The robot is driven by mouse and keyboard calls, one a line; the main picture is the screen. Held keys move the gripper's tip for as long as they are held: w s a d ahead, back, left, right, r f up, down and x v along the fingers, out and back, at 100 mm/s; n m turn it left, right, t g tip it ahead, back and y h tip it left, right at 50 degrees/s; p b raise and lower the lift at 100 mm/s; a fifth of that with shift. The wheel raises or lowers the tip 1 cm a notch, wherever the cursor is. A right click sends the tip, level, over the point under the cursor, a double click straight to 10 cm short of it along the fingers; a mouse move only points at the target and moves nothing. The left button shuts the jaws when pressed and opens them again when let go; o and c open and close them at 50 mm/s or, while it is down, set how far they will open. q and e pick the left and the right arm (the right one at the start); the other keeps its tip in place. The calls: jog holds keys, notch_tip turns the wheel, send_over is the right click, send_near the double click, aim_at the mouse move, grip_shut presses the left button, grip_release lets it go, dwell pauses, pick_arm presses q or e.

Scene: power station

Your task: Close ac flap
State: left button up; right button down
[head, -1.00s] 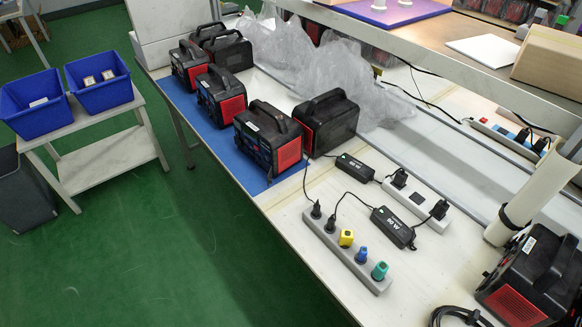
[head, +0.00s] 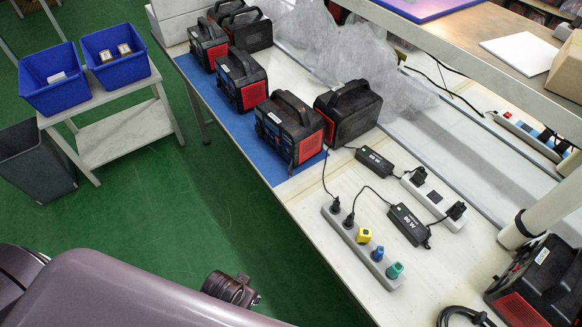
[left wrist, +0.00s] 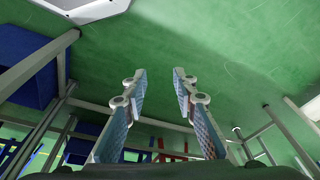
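Several black-and-red power stations stand on the long table; the nearest one on the blue mat (head: 214,113) is the power station (head: 290,130) with its front panel facing left. Another power station (head: 349,113) stands just right of it, and one (head: 535,285) is partly cut off at the lower right. I cannot make out an AC flap on any of them. My left arm reaches in from the lower left in the head view, over the floor and apart from the table. My left gripper (left wrist: 158,82) shows in the left wrist view, open and empty. My right gripper is not in view.
A power strip (head: 350,236) with plugs and adapters (head: 408,225) lies on the table, cables running between them. A cart (head: 118,137) with two blue bins (head: 116,57) stands at left. Clear plastic wrap (head: 365,60) lies behind the power stations. Green floor is free between cart and table.

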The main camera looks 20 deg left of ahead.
pick_arm(q)
jog(key=w+a+r+n+t+y+p, duration=0.15)
jog(key=w+r, duration=0.25)
jog(key=r, duration=0.5)
jog(key=w+r+t+p, duration=0.1)
jog(key=w+r+p, duration=0.15)
jog(key=r, duration=0.75)
jog(key=t+h+p, duration=0.1)
jog(key=t, duration=0.8)
send_near(291, 173)
jog(key=shift+n+g, duration=0.25)
jog(key=shift+n, duration=0.1)
jog(key=shift+r+x, duration=0.15)
jog(key=shift+x, duration=2)
jog(key=shift+r+x, duration=0.1)
jog(key=shift+x, duration=2.1)
jog(key=shift+w, duration=0.1)
